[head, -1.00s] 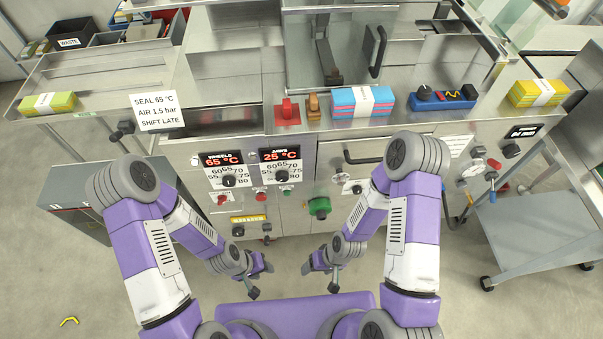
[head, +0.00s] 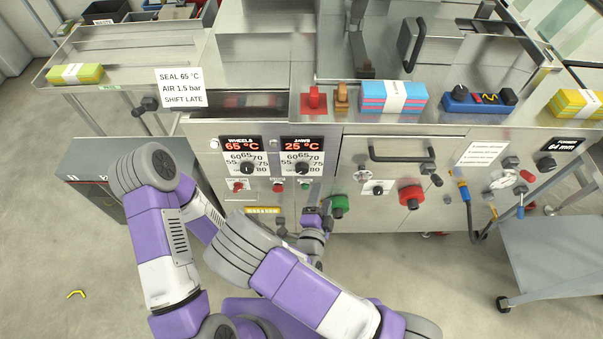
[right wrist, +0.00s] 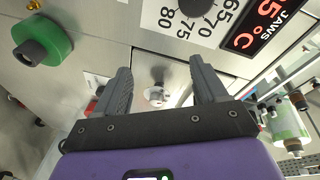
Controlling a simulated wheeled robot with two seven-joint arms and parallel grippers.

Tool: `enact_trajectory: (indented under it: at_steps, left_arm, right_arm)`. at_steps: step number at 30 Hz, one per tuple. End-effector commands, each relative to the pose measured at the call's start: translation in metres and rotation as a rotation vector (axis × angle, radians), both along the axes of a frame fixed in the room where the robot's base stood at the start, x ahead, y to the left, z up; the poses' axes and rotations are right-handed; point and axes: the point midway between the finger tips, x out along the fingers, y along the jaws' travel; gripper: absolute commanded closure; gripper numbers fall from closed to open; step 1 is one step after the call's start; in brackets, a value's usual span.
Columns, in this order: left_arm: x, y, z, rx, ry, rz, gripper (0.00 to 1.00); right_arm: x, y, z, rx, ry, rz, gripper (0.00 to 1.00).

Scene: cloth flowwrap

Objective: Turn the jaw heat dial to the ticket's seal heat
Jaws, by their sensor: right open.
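The ticket (head: 181,88) reads SEAL 65 °C, AIR 1.5 bar, SHIFT LATE. The jaw heat dial (head: 302,168) is a black knob with a white scale on the machine's front. The JAWS display (head: 302,146) above it reads 25 °C. My right gripper (head: 318,213) is below and slightly right of this dial, apart from it. In the right wrist view the gripper (right wrist: 160,70) is open and empty, with the dial (right wrist: 195,4) cut by the top edge above its fingers. The knob's pointer is too small to read. My left gripper is hidden behind my right arm.
The WHEELS dial (head: 248,168) sits left of the jaw dial, its display (head: 241,146) reading 65 °C. A green knob (head: 339,205) is close to my right gripper, and a red knob (head: 411,195) lies farther right. Small buttons sit under the dials.

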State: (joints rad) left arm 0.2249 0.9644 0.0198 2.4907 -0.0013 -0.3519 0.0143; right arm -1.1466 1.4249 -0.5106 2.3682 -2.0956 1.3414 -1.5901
Motion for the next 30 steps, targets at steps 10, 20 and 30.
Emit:
enact_trajectory:
  at_steps: [10, 20, 30]
  left_arm:
    - [0.000, 0.000, -0.007, 0.000, 0.000, 0.000, 0.57]
    - [0.000, 0.000, -0.020, 0.000, 0.000, 0.000, 0.57]
    - [0.000, 0.000, -0.022, 0.000, 0.000, 0.000, 0.57]
  right_arm:
    - [0.021, 0.053, 0.019, -0.161, -0.074, 0.235, 0.29]
    - [0.070, 0.052, 0.018, -0.158, -0.071, 0.232, 0.29]
    - [0.079, 0.052, 0.019, -0.160, -0.070, 0.233, 0.29]
